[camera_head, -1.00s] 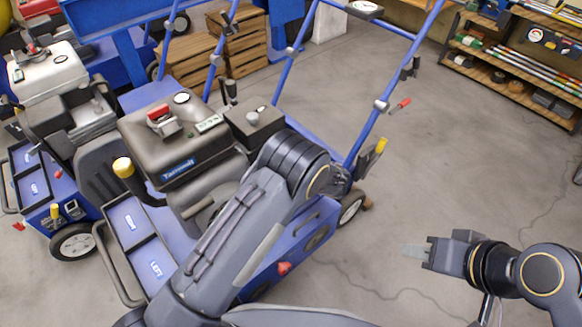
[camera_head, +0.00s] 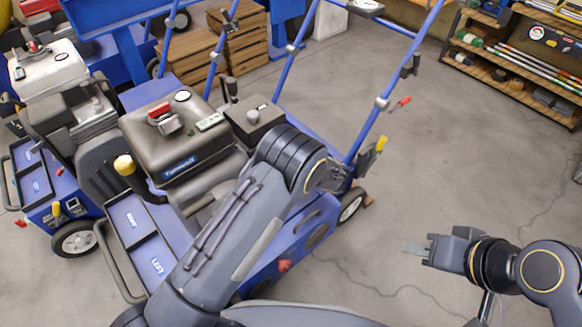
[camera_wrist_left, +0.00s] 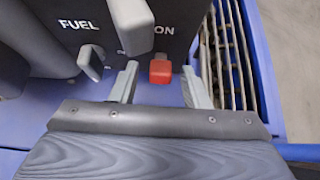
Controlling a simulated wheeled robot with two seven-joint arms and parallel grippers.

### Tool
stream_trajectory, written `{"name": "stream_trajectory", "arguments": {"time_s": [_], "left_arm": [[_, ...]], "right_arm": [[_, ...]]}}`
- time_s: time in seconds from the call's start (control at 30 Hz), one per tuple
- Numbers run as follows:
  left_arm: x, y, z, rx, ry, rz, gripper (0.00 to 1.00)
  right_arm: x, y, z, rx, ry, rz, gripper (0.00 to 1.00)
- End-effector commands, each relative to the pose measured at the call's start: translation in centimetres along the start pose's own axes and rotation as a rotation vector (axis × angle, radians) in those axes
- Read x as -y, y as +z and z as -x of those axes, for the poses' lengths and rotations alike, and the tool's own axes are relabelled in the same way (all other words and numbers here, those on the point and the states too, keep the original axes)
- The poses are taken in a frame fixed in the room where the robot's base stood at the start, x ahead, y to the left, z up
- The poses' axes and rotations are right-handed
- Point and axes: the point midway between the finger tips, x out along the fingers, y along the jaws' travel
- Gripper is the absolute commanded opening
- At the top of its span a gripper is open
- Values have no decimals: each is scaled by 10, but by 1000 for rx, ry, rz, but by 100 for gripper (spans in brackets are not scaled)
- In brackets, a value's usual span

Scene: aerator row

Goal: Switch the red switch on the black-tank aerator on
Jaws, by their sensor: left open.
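The black-tank aerator (camera_head: 190,150) stands left of centre in the head view, with a dark tank on a blue body. In the left wrist view its black panel (camera_wrist_left: 185,20) carries the red switch (camera_wrist_left: 160,71), near the label ON. My left gripper (camera_wrist_left: 160,80) is open, with one finger on each side of the red switch and visible gaps to it. In the head view the left gripper is hidden behind my own arm.
In the left wrist view a FUEL lever (camera_wrist_left: 91,62) and a larger grey lever (camera_wrist_left: 131,24) sit left of the switch. A metal grille (camera_wrist_left: 230,60) is to its right. A white-tank aerator (camera_head: 48,62) stands at left. Shelves (camera_head: 520,60) are at upper right; the floor between is open.

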Motion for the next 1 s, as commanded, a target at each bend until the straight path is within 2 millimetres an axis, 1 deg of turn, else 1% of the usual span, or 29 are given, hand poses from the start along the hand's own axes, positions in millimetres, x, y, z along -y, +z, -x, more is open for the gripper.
{"name": "stream_trajectory", "arguments": {"time_s": [0.07, 0.17, 0.4, 0.5, 0.67, 1.0], "left_arm": [[0, 1, 4, 0, -1, 0, 42], [1, 2, 17, 0, -2, 0, 42], [0, 2, 58, -1, -2, -1, 42], [0, 1, 70, 0, -1, -1, 42], [0, 0, 78, 0, -1, 0, 42], [0, 0, 78, 0, 0, 0, 42]], "right_arm": [[1, -1, 2, 0, 0, 0, 34], [3, -3, 6, 0, 0, 0, 34], [8, -8, 16, 0, 0, 0, 34], [9, -10, 19, 0, 0, 0, 34], [9, -10, 20, 0, 0, 0, 34], [9, -10, 19, 0, 0, 0, 34]]}}
